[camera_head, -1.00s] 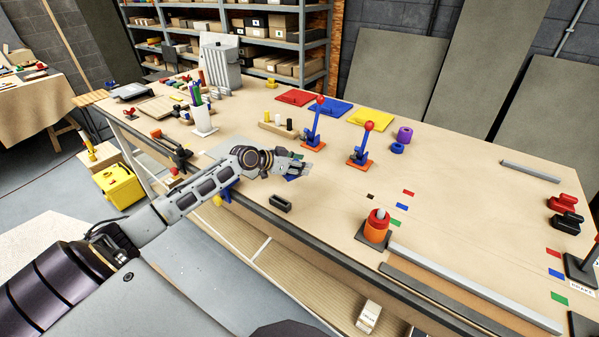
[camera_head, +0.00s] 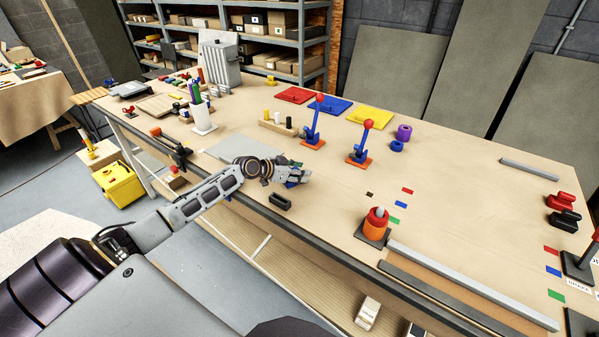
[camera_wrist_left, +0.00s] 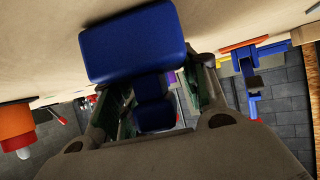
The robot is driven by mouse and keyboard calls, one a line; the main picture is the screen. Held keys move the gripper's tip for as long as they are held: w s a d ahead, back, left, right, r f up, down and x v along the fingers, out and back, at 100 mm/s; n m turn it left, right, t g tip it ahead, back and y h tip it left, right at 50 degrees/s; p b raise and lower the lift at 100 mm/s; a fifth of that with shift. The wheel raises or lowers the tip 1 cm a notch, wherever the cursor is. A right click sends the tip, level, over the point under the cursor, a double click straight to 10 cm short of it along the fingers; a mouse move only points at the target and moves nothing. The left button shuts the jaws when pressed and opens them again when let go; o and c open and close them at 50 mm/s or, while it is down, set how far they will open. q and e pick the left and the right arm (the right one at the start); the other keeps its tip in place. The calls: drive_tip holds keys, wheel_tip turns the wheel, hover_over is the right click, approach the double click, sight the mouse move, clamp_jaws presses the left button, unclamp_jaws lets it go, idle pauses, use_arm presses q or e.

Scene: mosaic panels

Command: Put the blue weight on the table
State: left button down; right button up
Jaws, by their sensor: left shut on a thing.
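The blue weight (camera_wrist_left: 135,42) looks like a dumbbell: one large block, a narrow middle and a smaller end. In the wrist view its middle lies between the two fingers of my left gripper (camera_wrist_left: 155,95), which is shut on it. In the head view my left gripper (camera_head: 299,176) is over the near left part of the table (camera_head: 460,190), with a bit of the weight (camera_head: 292,185) showing beside the fingers. The weight is at or close to the tabletop; I cannot tell whether it touches. My right gripper is not in view.
Two blue levers with red knobs (camera_head: 319,98) (camera_head: 368,124) stand behind and to the right. An orange cylinder (camera_head: 376,222) stands on a dark base. The middle right of the table is mostly clear.

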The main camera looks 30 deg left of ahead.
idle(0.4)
use_arm(q)
drive_tip(key=c, duration=0.8)
unclamp_jaws()
drive_tip(key=shift+f, duration=0.1)
drive_tip(key=shift+s, duration=0.1)
drive_tip(key=shift+b+v, duration=0.6)
drive_tip(key=shift+v, duration=5.35)
